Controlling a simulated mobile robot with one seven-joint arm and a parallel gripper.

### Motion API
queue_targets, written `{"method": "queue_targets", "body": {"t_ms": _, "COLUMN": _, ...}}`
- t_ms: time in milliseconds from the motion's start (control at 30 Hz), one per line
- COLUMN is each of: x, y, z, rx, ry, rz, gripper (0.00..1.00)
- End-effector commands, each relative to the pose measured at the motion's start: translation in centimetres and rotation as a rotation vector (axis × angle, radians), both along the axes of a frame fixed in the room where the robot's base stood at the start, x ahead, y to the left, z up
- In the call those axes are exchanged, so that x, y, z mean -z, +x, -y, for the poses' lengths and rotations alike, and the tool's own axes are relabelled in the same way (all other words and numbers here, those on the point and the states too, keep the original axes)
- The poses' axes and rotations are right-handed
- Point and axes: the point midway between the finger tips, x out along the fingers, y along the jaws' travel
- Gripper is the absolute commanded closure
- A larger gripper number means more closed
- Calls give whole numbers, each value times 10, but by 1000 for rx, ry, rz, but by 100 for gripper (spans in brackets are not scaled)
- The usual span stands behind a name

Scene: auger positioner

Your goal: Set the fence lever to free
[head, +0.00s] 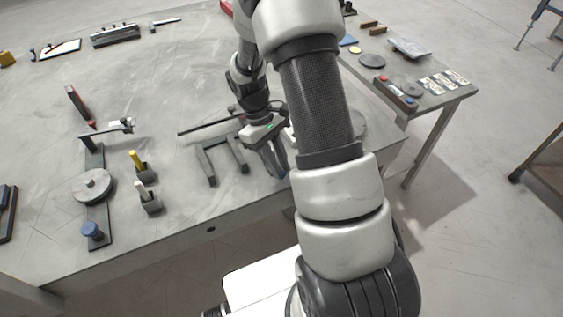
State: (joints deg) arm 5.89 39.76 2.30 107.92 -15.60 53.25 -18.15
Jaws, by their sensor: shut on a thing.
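My gripper (274,163) points down near the table's front edge, at the right end of a grey U-shaped frame (211,161). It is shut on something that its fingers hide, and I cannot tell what. A thin dark bar (208,126) runs left from behind the gripper. To the left stand a yellow lever (137,160) and a white lever (144,193), each on a dark block. I see no readable label, so I cannot tell which part is the fence lever or how it is set.
A dark fixture with a grey disc (91,186) and a blue knob (93,231) stands at the left. A side table (433,97) with small parts is at the right. The table's middle is largely clear.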

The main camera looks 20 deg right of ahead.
Motion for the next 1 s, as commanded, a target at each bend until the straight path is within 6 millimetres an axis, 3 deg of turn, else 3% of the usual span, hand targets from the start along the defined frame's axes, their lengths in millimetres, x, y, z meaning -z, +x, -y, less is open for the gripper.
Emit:
{"method": "queue_targets", "body": {"t_ms": 600, "x": -1, "y": 1, "z": -2, "rx": 43, "ry": 0, "rz": 3, "gripper": 100}}
{"method": "queue_targets", "body": {"t_ms": 633, "x": -1, "y": 1, "z": -2, "rx": 43, "ry": 0, "rz": 3, "gripper": 79}}
{"method": "queue_targets", "body": {"t_ms": 733, "x": -1, "y": 1, "z": -2, "rx": 42, "ry": 0, "rz": 2, "gripper": 63}}
{"method": "queue_targets", "body": {"t_ms": 1000, "x": -1, "y": 1, "z": -2, "rx": 41, "ry": 0, "rz": 1, "gripper": 63}}
